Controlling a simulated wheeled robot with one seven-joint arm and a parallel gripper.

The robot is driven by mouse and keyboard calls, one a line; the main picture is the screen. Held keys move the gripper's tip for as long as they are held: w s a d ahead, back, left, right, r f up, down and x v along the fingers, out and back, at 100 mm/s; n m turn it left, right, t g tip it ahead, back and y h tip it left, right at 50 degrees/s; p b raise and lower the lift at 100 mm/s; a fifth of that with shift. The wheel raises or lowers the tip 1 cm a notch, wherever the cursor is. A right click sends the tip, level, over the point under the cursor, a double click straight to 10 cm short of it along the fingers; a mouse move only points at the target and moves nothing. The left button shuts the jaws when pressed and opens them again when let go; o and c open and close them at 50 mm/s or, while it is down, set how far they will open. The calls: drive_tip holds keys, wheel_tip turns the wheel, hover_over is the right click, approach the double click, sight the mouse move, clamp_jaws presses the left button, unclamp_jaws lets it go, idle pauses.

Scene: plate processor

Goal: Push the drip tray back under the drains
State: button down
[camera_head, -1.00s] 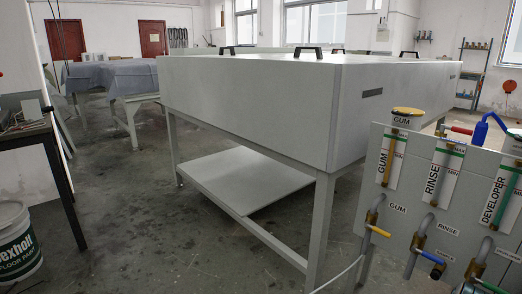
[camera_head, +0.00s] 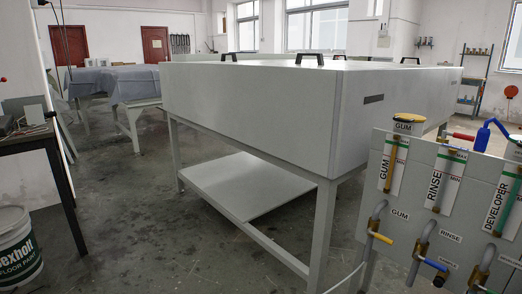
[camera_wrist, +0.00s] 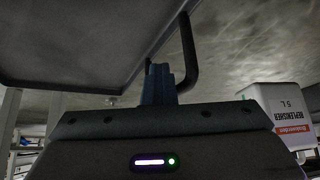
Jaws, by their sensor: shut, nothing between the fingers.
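In the wrist view my gripper (camera_wrist: 158,82) is shut and empty, pointing up into the picture. A wide grey tray with a dark raised rim (camera_wrist: 122,88), which looks like the drip tray, fills the upper left. A dark bent bar (camera_wrist: 188,52), like a handle, curves down from its edge just right of my fingers. The fingertips are close to the rim and bar; I cannot tell if they touch. In the head view the gum drain tap (camera_head: 374,228) and rinse drain tap (camera_head: 421,250) hang on the grey panel. Neither tray nor gripper shows there.
A white replenisher container (camera_wrist: 284,112) stands at the right of the wrist view. In the head view the long grey processor (camera_head: 250,105) stands on legs above a low shelf (camera_head: 235,185). A paint bucket (camera_head: 15,250) stands at left. Concrete floor is open between them.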

drive_tip(key=shift+s+a+f, duration=0.1)
idle(0.3)
drive_tip(key=shift+w+a, duration=0.35)
drive_tip(key=shift+w, duration=0.05)
drive_tip(key=shift+w+a, duration=0.85)
drive_tip(key=shift+a, duration=0.2)
drive_tip(key=shift+w+a, duration=0.85)
drive_tip(key=shift+a, duration=0.15)
drive_tip(key=s+d+r+p, duration=0.1)
drive_tip(key=s+d+r, duration=0.2)
drive_tip(key=s+d, duration=0.1)
drive_tip(key=shift+d+p, duration=0.4)
